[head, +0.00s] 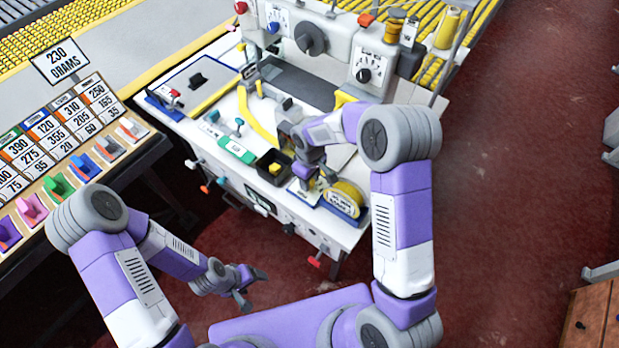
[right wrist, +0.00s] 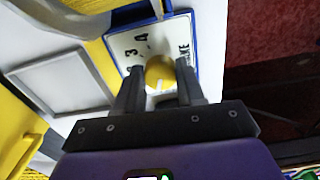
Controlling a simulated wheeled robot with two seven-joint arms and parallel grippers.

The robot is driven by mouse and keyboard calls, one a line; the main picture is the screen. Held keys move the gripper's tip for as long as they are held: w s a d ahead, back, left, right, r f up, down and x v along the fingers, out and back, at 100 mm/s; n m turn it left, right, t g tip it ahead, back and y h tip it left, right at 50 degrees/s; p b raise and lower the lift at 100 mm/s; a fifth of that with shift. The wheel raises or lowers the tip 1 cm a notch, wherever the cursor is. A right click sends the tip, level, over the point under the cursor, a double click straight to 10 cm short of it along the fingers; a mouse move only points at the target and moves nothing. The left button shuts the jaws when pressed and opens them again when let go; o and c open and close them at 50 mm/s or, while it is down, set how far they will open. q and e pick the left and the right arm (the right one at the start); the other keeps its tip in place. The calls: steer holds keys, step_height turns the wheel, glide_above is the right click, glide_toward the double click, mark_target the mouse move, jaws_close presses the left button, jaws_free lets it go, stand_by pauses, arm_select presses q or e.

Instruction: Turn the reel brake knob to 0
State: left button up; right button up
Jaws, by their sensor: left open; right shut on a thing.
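The reel brake knob (right wrist: 160,72) is yellow and round in the right wrist view. It sits on a white dial plate (right wrist: 130,40) with a blue border. The digits 3 and 4 and part of the word "BRAKE" show; the knob's pointer and other marks are hidden. My right gripper (right wrist: 156,85) is shut on the knob, one finger on each side. In the head view, my right gripper (head: 305,180) is over the machine's front edge and hides the knob. My left gripper (head: 243,287) is open and empty, low in front of the machine.
The machine (head: 350,45) carries other dials behind. A rack of coloured clips (head: 60,185) stands at left. Red floor lies open at right.

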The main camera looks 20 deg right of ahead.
steer(key=shift+n, duration=0.4)
steer(key=o, duration=1)
steer(key=shift+o, duration=0.2)
steer(key=shift+r, duration=0.1)
step_height(320, 180, up, 7)
steer(key=shift+r+p, duration=0.2)
steer(key=shift+p, duration=0.5)
